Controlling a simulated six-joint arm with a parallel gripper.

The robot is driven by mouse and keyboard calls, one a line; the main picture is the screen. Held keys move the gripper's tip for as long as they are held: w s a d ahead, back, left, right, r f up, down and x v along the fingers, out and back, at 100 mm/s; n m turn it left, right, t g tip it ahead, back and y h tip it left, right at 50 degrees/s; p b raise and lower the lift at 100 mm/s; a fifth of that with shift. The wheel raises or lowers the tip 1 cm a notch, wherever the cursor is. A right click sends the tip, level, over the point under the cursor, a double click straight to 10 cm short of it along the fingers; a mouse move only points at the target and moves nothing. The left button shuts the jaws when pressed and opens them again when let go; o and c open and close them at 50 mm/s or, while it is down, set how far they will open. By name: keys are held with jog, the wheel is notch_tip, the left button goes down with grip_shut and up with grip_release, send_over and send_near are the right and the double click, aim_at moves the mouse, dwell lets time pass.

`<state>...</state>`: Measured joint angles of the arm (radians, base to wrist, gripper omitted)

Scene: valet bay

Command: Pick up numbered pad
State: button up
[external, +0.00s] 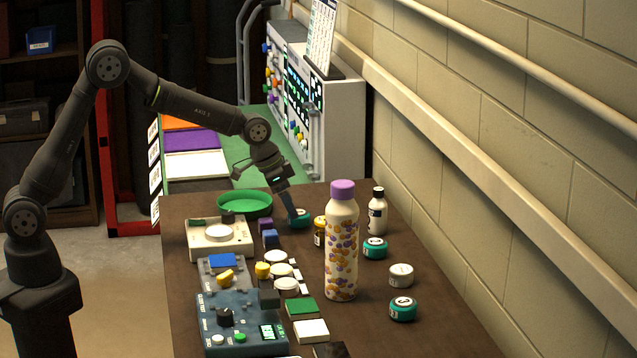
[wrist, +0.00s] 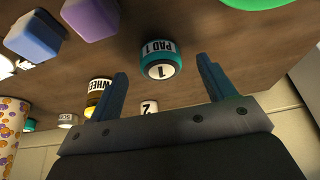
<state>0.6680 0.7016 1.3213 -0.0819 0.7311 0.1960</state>
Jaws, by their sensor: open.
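A teal round pad with a white label reading PAD 1 (wrist: 160,60) is in the wrist view, between and just beyond my fingertips. In the external view this teal pad (external: 301,219) stands on the brown table, partly hidden by my gripper. My gripper (external: 290,212) reaches down at it from the back left. In the wrist view my gripper (wrist: 162,72) has its two blue fingers apart, with nothing held. Contact with the pad cannot be made out. Two more teal numbered pads, one farther back (external: 375,248) and one nearer (external: 403,309), stand on the right of the table.
A yellow jar (external: 320,232) stands close right of the pad. Blue and purple blocks (external: 268,235) are close left. A green bowl (external: 245,203) is behind left. A tall patterned bottle (external: 341,250) and a small bottle (external: 377,212) stand right. Control boxes (external: 240,322) fill the left side.

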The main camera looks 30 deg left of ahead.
jog(key=shift+x, duration=1.95)
jog(key=shift+d+r, duration=0.15)
jog(key=shift+d, duration=0.05)
jog(key=c, duration=1.1)
jog(key=shift+o, duration=0.2)
